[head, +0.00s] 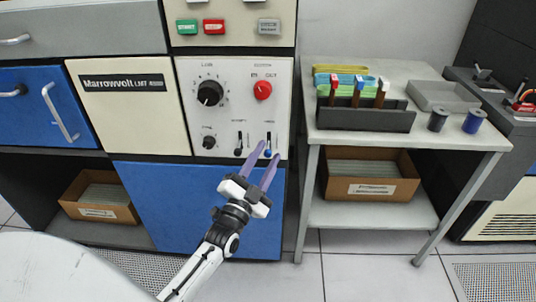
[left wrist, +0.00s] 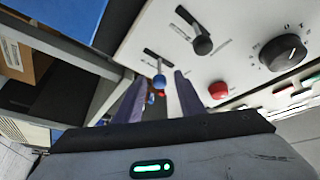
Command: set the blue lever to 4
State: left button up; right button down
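The blue lever (head: 268,152) is at the lower right of the cream control panel (head: 233,118). Its round blue knob also shows in the left wrist view (left wrist: 159,82), below a short dark slot. My left gripper (head: 267,153) has its two purple fingers apart, pointing up at the panel's lower right. In the left wrist view the blue knob appears between the fingertips, with gaps on both sides; I cannot tell whether the tips reach past it. The lever's scale marks are too small to read. My right gripper is not in view.
A black lever (head: 239,150) stands just left of the blue one. A large black knob (head: 209,92), a red knob (head: 262,89) and a small black knob (head: 208,142) share the panel.

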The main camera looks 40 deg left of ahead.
pick_arm(q)
jog(key=shift+w+a+r, duration=0.1)
jog(key=shift+w+r, duration=0.05)
jog(key=shift+w, duration=0.55)
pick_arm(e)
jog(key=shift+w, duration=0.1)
